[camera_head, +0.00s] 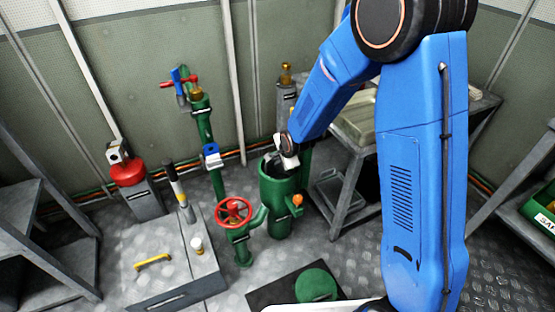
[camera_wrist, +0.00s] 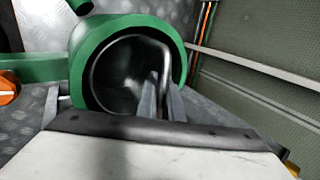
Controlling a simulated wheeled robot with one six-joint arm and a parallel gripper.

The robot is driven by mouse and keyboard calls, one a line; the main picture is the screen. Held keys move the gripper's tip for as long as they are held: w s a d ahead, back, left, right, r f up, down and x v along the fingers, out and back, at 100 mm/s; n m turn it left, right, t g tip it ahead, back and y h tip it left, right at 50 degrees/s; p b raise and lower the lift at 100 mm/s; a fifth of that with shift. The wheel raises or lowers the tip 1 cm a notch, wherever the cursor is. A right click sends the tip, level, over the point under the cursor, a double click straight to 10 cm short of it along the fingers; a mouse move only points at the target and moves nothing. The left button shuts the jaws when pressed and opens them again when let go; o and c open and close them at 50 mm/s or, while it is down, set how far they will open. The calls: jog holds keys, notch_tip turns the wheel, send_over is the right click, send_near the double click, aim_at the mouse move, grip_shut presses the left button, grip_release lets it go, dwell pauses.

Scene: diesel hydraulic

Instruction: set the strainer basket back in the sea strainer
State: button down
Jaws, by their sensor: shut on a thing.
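The sea strainer (camera_head: 279,205) is an upright green cylinder with an open top, standing on the floor in the head view. Its thick green rim (camera_wrist: 177,55) circles the opening in the wrist view. The grey metal strainer basket (camera_wrist: 112,65) sits within the opening, its round rim inside the green wall. How deep it sits is not clear. My gripper (camera_wrist: 162,98) is over the right part of the opening, its two fingers shut on the basket's curved handle. In the head view my gripper (camera_head: 275,162) is at the strainer's top and hides most of the basket.
A green round lid (camera_head: 316,284) lies on a dark mat in front. A red handwheel valve (camera_head: 233,211) and green pipes stand close left of the strainer. An orange knob (camera_head: 297,200) sticks out from its side. A grey bench (camera_head: 355,155) stands behind right.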

jog(key=shift+f, duration=0.5)
jog(key=c, duration=1.8)
grip_release()
jog(key=shift+r, duration=0.1)
jog(key=v, duration=1.7)
jog(key=shift+s, duration=0.15)
